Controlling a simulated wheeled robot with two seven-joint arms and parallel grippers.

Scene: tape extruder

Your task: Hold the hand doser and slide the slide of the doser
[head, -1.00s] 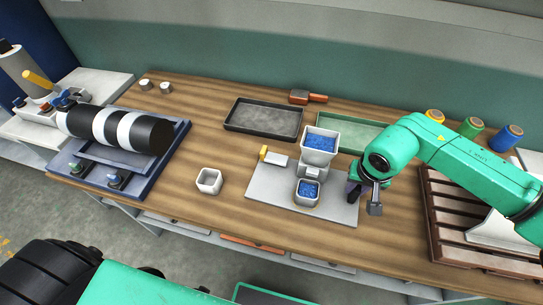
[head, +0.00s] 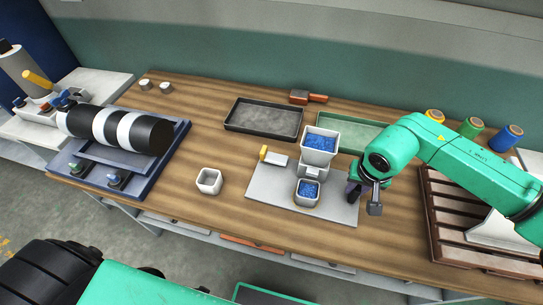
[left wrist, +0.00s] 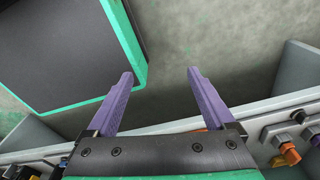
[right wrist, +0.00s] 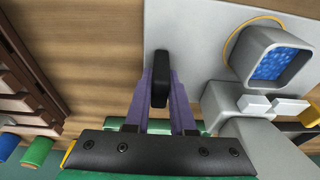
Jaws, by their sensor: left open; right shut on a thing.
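The hand doser (head: 319,156) stands on a light grey plate (head: 270,189), its white hopper full of blue pellets. The slide (head: 274,159), with a yellow end, sticks out at the doser's left. My right gripper (head: 356,188) is at the doser's right side. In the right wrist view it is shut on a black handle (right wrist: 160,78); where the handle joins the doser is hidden. My left gripper (left wrist: 160,72) is open and empty, away from the doser, with floor behind its fingers.
An empty white cup (head: 209,181) stands left of the plate. A black tray (head: 263,132) and a green tray (head: 350,148) lie behind. A roller machine (head: 115,130) is at the left, a brown rack (head: 440,215) at the right. Wood between roller machine and plate is mostly clear.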

